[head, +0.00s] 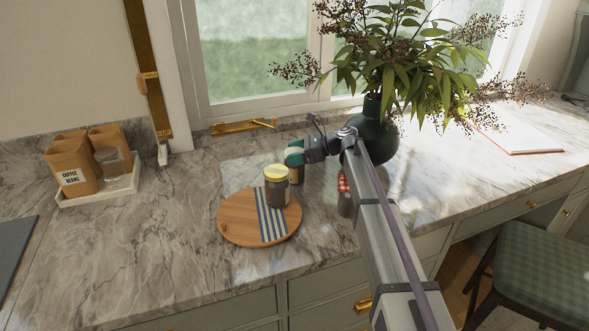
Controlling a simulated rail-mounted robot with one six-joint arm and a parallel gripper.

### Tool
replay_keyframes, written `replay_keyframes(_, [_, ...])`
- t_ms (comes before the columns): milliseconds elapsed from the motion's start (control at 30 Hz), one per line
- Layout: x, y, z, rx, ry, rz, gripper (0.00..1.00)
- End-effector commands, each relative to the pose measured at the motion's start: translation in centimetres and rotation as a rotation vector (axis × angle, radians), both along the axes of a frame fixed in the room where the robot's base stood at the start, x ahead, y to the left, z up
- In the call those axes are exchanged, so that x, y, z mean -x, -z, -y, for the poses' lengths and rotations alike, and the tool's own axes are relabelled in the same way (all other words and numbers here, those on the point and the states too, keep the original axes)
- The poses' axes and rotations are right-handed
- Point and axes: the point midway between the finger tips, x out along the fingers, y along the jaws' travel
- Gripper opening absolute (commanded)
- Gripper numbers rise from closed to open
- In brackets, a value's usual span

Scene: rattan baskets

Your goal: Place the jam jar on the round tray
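The round wooden tray (234,210) lies on the marble counter with a blue-striped cloth across it. A jar with a yellow lid (277,187) appears to stand at the tray's far side. A jar with a red-and-white checked lid (344,201), which looks like the jam jar, stands right of the tray, partly hidden by my arm. My gripper (302,153) is just behind and right of the yellow-lidded jar, beside a green-topped jar (297,175) that is partly hidden. The fingers are too small and covered to tell whether they hold it.
A dark vase (378,135) with leafy branches stands behind my arm. Canisters (72,167) and a glass jar sit in a white tray (124,190) at the left. An open book (520,138) lies at the right. The counter left of the round tray is clear.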

Motion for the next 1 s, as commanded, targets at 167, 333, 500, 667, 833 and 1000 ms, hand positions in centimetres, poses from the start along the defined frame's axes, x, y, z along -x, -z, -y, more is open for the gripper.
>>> replay_keyframes(167, [0.0, 0.0, 0.0, 0.000, 0.000, 0.000, 0.51])
replay_keyframes(333, [0.0, 0.0, 0.0, 0.000, 0.000, 0.000, 0.35])
replay_keyframes(500, [0.0, 0.0, 0.0, 0.000, 0.000, 0.000, 0.19])
replay_keyframes(667, [0.0, 0.0, 0.0, -0.001, 0.000, 0.000, 0.04])
replay_keyframes(833, [0.0, -0.1, 0.0, -0.001, 0.000, 0.000, 0.00])
replay_keyframes(1000, [0.0, -2.0, 0.0, -0.001, 0.000, 0.000, 0.00])
